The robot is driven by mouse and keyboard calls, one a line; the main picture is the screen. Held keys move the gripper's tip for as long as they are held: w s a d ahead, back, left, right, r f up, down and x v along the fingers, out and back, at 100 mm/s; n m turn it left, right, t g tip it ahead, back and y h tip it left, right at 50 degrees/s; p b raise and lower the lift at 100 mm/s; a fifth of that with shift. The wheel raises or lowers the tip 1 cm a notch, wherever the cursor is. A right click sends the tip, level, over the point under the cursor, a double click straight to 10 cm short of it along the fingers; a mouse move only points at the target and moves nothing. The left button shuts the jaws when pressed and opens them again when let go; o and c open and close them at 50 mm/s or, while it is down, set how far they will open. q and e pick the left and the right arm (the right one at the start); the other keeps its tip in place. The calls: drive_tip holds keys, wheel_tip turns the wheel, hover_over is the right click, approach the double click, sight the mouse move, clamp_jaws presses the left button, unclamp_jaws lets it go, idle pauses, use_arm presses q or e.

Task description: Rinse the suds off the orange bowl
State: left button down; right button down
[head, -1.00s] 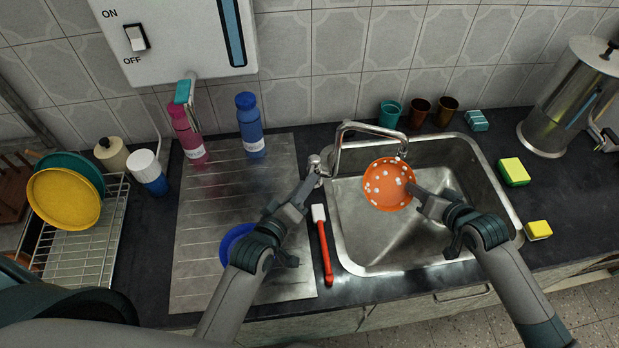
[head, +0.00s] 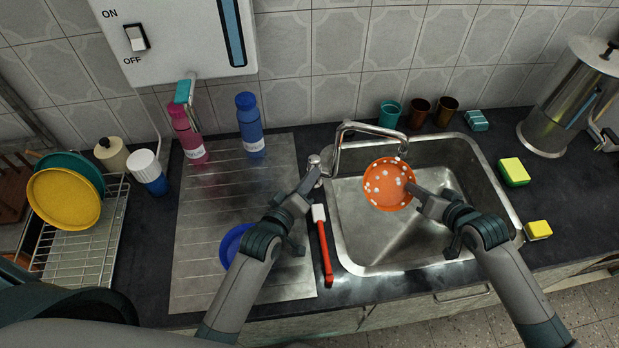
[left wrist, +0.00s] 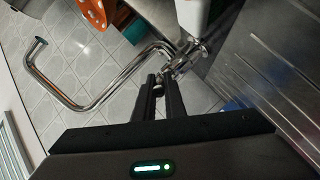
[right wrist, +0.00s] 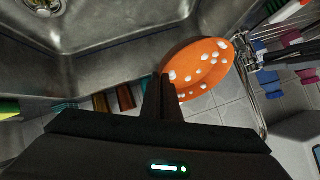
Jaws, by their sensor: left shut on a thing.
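The orange bowl (head: 388,185) is dotted with white suds and is held tilted over the sink, beneath the tap spout (head: 402,147). My right gripper (head: 411,189) is shut on its rim. The bowl with its suds (right wrist: 200,65) also shows in the right wrist view, at the fingertips (right wrist: 165,88). My left gripper (head: 309,182) is shut on the tap's handle (head: 315,163) at the sink's left rear corner. In the left wrist view its fingers (left wrist: 158,88) meet the handle, partly hiding it. I cannot make out a water stream.
The steel sink (head: 480,205) has free room around the bowl. A red-handled brush (head: 323,245) lies left of it, and a blue bowl (head: 233,243) is partly behind my left arm. Cups stand behind the sink; sponges (head: 514,171) lie to its right.

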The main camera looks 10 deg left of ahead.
use_arm(q)
drive_tip(key=shift+a+m+g+h, duration=0.25)
drive_tip(key=shift+a+m+h, duration=0.1)
drive_tip(key=shift+m+h, duration=0.35)
drive_tip(key=shift+a+m+g+h, duration=0.25)
drive_tip(key=shift+a+m+h, duration=0.1)
drive_tip(key=shift+m+h, duration=0.35)
drive_tip(key=shift+h, duration=0.3)
drive_tip(key=c, duration=1.8)
unclamp_jaws()
drive_tip(key=shift+s, duration=0.1)
drive_tip(key=v, duration=1.1)
drive_tip(key=shift+s+a+r, duration=0.15)
drive_tip(key=shift+s+a, duration=0.05)
drive_tip(key=shift+s, duration=0.1)
